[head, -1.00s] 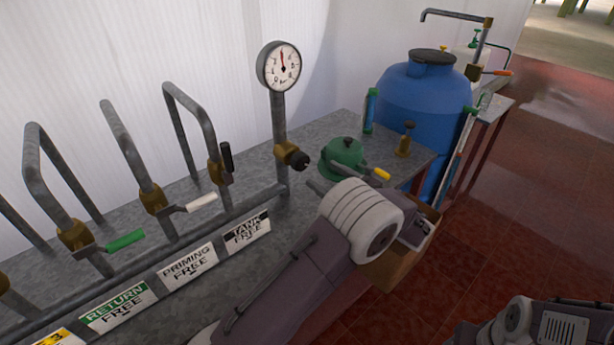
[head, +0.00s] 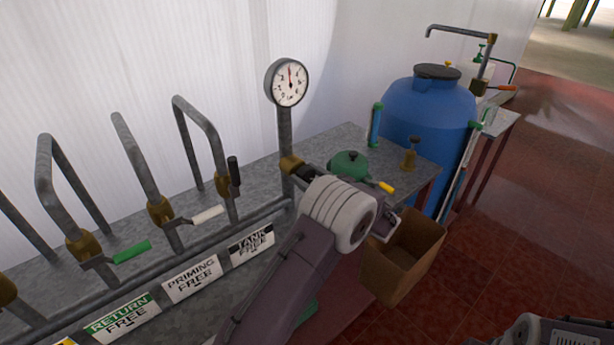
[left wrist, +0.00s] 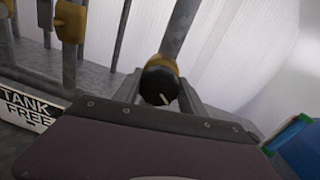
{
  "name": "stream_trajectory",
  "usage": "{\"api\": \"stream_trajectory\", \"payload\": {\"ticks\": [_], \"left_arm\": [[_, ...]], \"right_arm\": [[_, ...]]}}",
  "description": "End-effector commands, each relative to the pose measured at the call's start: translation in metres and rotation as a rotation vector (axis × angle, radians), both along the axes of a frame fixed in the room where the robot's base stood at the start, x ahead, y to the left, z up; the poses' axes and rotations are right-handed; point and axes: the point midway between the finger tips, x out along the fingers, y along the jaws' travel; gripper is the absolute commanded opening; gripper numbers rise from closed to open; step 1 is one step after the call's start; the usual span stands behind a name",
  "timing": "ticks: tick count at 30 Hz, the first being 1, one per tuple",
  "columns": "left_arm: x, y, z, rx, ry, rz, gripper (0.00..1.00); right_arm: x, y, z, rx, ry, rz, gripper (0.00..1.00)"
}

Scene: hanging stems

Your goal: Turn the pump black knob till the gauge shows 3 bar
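The black knob (left wrist: 158,86) with a white mark sits on a brass valve (left wrist: 165,64) in the left wrist view. The valve also shows in the head view (head: 291,165), where my left wrist hides the knob. My left gripper (left wrist: 160,82) has one finger on each side of the knob, very close to it. I cannot tell whether the fingers press on it. The round white gauge (head: 287,83) stands on a pipe above the valve. Its red needle points almost straight up, near the middle of the scale; the exact value is too small to read.
A black-handled valve (head: 233,175) stands left of the gauge pipe. A green pump part (head: 348,164) with a yellow-tipped lever is just right of my left wrist. A cardboard box (head: 402,262) and blue tank (head: 428,115) are further right.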

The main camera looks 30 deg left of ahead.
Motion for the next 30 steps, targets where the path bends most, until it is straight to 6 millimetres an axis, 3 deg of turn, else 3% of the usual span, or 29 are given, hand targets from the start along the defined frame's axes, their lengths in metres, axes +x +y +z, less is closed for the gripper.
{"api": "stream_trajectory", "payload": {"ticks": [1, 3, 9, 17, 18, 19, 30], "left_arm": [[0.000, 0.000, 0.000, 0.000, 0.001, 0.002, 0.21], [-0.001, 0.000, 0.000, -0.001, 0.001, 0.002, 0.08], [-0.001, 0.000, 0.004, 0.026, 0.068, 0.002, 0.08], [-0.001, 0.000, -0.001, 0.032, 0.082, 0.003, 0.08], [-0.001, 0.000, -0.001, 0.032, 0.082, 0.004, 0.59], [-0.001, 0.000, -0.001, 0.032, 0.082, 0.003, 0.68], [-0.002, -0.005, -0.001, 0.032, 0.080, 0.001, 0.69]], "right_arm": [[0.000, 0.000, 0.000, 0.000, 0.000, 0.000, 0.62], [0.000, 0.000, 0.000, 0.000, 0.000, 0.000, 0.62], [0.000, 0.000, 0.017, 0.000, 0.000, 0.000, 0.62], [0.000, 0.000, 0.014, 0.000, 0.000, 0.000, 0.62], [0.000, 0.000, 0.014, 0.000, 0.000, 0.000, 0.62], [0.000, 0.000, 0.014, 0.000, 0.000, 0.000, 0.62], [0.000, 0.000, 0.013, 0.000, 0.000, 0.000, 0.62]]}}
